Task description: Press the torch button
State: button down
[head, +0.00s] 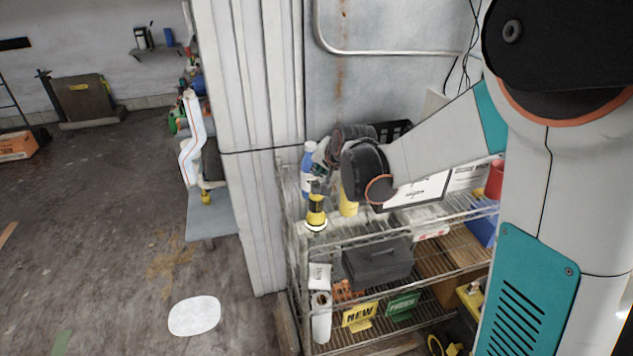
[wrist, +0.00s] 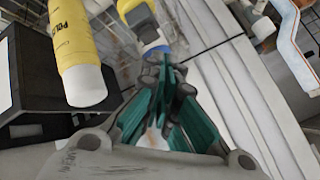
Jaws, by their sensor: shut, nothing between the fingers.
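The torch (head: 316,214) is black and yellow and stands on the top wire shelf in the head view. Its lower rim looks bright white. My gripper (head: 319,180) is just above or behind the torch's upper end; whether they touch, I cannot tell. In the wrist view, my gripper (wrist: 168,66) has its green fingers closed together and empty. A yellow-and-grey thing (wrist: 140,20) just beyond the fingertips seems to be the torch, partly cut off.
A blue-and-white bottle (head: 307,170) stands close behind the torch. A yellow can (head: 348,205) stands to its right and also shows in the wrist view (wrist: 75,50). A dark toolbox (head: 378,262) sits on the shelf below.

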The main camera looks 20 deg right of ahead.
jog(key=shift+f, duration=0.1)
jog(key=shift+f+b, duration=0.35)
jog(key=shift+b, duration=0.1)
jog(key=shift+f+b, duration=0.4)
jog(key=shift+f, duration=0.1)
dwell(0.8)
jog(key=shift+r, duration=0.15)
jog(key=shift+r+p, duration=0.65)
jog(key=shift+r, duration=0.2)
jog(key=shift+r, duration=0.1)
notch_tip(320, 180, up, 6)
jog(key=p, duration=0.4)
